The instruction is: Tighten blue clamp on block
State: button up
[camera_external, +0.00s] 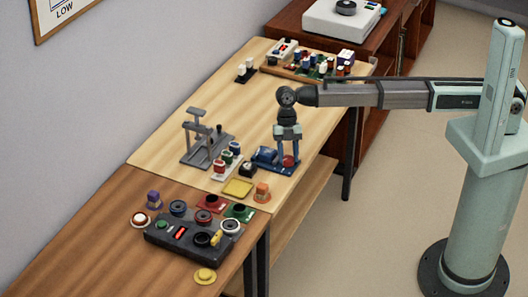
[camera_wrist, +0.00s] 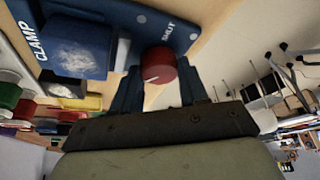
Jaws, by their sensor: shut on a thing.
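The blue clamp (camera_external: 266,156) sits on the light wooden table near its right edge. In the wrist view its blue base plate (camera_wrist: 178,22) bears the words "CLAMP" and "SHUT". A scuffed blue block-shaped body (camera_wrist: 78,48) stands on the plate. A red round knob (camera_wrist: 160,68) with a white mark is near the "SHUT" word; the knob also shows in the external view (camera_external: 290,161). My gripper (camera_external: 288,161) points down over the knob. Its two blue fingers (camera_wrist: 157,88) are on either side of the knob, shut on it. I cannot tell a separate block from the clamp body.
A grey press-like stand (camera_external: 205,145) is left of the clamp. Small coloured pots (camera_external: 229,158), a yellow tray (camera_external: 237,189) and an orange piece (camera_external: 262,191) stand close in front. A dark control box (camera_external: 190,240) is on the nearer brown table.

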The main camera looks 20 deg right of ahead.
jog(key=m, duration=0.2)
jog(key=m+y, duration=0.1)
jog(key=m, duration=0.1)
jog(key=shift+d+t+y, duration=0.2)
jog(key=shift+t+y, duration=0.1)
jog(key=shift+m+t+y, duration=0.5)
jog(key=shift+m, duration=1.4)
jog(key=o, duration=0.8)
jog(key=shift+s, duration=0.1)
jog(key=v, duration=1.4)
jog(key=shift+s, duration=0.1)
